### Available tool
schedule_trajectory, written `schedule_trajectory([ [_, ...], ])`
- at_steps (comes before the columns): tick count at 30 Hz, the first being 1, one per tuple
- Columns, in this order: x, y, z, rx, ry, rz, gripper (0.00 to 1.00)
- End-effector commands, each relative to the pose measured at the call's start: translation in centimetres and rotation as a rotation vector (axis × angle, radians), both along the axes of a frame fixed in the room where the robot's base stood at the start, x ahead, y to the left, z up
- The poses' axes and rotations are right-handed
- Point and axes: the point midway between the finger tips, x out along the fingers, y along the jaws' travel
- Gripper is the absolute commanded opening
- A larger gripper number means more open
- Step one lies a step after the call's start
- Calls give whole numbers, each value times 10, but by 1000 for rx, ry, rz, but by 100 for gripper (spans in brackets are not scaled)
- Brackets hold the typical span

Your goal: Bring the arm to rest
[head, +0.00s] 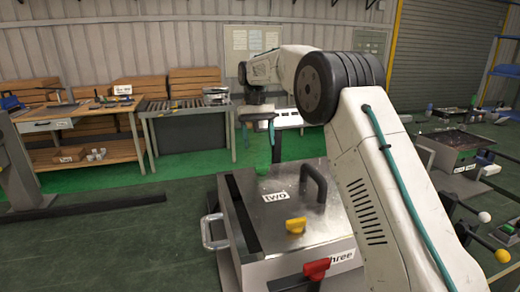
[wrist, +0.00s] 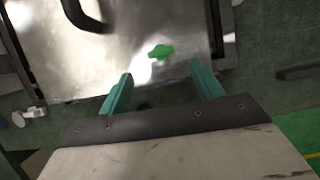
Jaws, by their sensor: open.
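My gripper (head: 259,140) hangs beyond the far edge of a metal box (head: 322,226) in the head view, with its teal fingers apart. In the wrist view my gripper (wrist: 164,84) is open, and nothing is between its fingers. My white arm is bent and raised over the right side of the box. In the wrist view a shiny metal panel (wrist: 125,65) lies ahead of the fingers, with a green knob (wrist: 161,51) and a dark handle (wrist: 83,15) on it. The fingers appear apart from the knob.
The box has a black handle (head: 313,182), a yellow handle (head: 295,226) and a red handle (head: 317,268). Workbenches (head: 185,108) stand along the back wall. Another station (head: 455,143) stands at right. Open green floor (head: 120,225) lies left of the box.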

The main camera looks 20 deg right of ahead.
Motion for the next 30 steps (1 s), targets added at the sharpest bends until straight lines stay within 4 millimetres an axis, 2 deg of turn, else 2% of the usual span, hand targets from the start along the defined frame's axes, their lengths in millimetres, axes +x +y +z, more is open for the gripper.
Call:
schedule_trajectory([
  [11, 3, 0, 1, 2, -10, 2, 65],
  [13, 5, 0, -7, 3, -23, 6, 65],
  [16, -5, -1, -32, 3, -4, 13, 65],
  [20, -37, -4, -35, 3, -14, 19, 65],
  [26, -100, -12, -19, 4, -57, 25, 65],
  [30, -149, -18, -7, 4, -97, 29, 65],
])
